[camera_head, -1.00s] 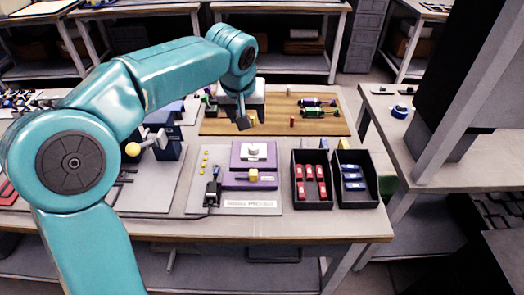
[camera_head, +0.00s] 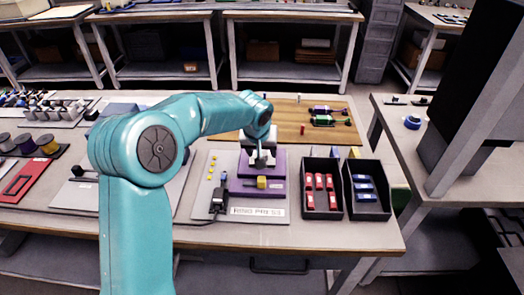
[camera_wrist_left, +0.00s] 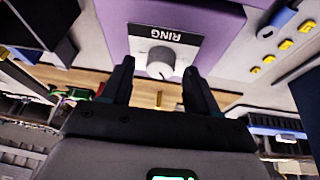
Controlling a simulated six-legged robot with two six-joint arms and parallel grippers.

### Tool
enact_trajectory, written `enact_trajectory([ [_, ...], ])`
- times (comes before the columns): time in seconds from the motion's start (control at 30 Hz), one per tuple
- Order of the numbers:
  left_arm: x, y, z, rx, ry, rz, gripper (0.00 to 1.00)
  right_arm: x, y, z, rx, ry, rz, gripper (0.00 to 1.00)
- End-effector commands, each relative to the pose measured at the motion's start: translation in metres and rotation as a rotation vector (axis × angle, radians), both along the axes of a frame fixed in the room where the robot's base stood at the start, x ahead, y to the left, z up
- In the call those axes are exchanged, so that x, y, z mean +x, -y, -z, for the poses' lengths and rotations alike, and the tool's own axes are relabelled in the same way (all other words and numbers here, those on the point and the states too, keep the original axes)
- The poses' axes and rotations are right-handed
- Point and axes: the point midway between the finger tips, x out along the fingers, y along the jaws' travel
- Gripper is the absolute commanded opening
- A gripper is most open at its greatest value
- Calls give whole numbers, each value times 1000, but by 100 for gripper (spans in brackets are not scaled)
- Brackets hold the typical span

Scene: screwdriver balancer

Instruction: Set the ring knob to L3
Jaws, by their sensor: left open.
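My left gripper (camera_wrist_left: 158,78) is open, with one dark finger on each side of the knob's position in that view. I cannot tell whether either finger touches it. In the head view my left gripper (camera_head: 261,160) is over the purple press (camera_head: 240,187) and hides most of the knob. The scale marks are too small to read. My right gripper is not in view.
A yellow block (camera_head: 262,182) is at the front of the press. A black bin with red parts (camera_head: 309,208) and one with blue parts (camera_head: 358,208) stand to the right. Yellow pieces and a black tool (camera_head: 219,199) are on the left. A wooden board (camera_head: 340,140) lies behind.

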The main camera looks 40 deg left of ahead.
Motion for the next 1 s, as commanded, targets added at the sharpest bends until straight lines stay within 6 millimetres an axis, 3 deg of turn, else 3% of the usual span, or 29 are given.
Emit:
enact_trajectory([
  [0.37, 3, -1, 7, 0, 0, 0, 60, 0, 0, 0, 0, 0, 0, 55],
  [0.53, 3, -1, 7, -1, 1, -1, 4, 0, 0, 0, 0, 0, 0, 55],
  [1.0, 3, -2, 4, -2, 0, 91, 4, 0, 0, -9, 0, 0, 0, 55],
])
